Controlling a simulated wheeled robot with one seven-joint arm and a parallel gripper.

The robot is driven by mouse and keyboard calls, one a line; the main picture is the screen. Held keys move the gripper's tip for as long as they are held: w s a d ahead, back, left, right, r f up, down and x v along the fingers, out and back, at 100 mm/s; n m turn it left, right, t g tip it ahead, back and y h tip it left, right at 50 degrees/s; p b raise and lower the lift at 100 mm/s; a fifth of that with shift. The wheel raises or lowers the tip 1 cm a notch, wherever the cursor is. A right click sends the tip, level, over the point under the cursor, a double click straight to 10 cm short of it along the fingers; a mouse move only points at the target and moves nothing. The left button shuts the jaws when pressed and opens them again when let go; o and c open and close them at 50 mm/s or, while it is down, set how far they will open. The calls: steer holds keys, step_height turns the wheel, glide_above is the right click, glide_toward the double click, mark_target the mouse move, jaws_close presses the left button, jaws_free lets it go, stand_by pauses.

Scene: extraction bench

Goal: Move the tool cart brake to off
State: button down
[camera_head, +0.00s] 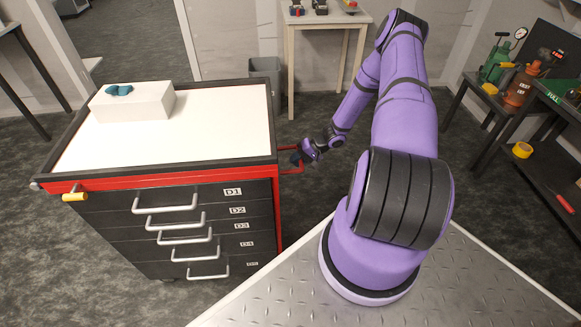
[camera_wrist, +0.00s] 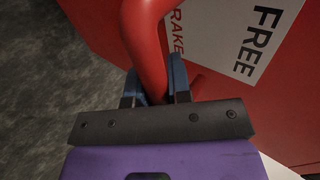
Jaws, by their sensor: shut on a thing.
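The tool cart (camera_head: 262,215) is red and black with a white top, and stands at left in the head view. My gripper (camera_head: 297,158) is at its right side, by a red bar (camera_head: 290,172) that sticks out from the cart. In the wrist view my gripper (camera_wrist: 154,88) is shut on this curved red bar (camera_wrist: 145,30), one finger on each side. A white label (camera_wrist: 225,35) on the red cart side reads "FREE" and part of "BRAKE". The lower end of the bar is hidden behind my gripper.
A white block (camera_head: 135,103) with a teal object on it sits on the cart top. Drawers D1 to D5 face front. A grey bin (camera_head: 264,68) and a wooden table (camera_head: 325,20) stand behind. A dark bench (camera_head: 490,95) with tools is at right.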

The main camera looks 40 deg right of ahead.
steer(key=shift+w+a+r+g+h, duration=0.1)
steer(key=shift+a+r+g+h, duration=0.1)
steer(key=shift+r+g+h, duration=1.3)
steer(key=shift+f+t+h, duration=0.15)
steer(key=shift+t+h, duration=0.15)
steer(key=c, duration=1.1)
jaws_free()
steer(key=shift+o, duration=0.2)
steer(key=v, duration=1)
steer(key=shift+d+r, duration=0.15)
steer(key=shift+r, duration=0.25)
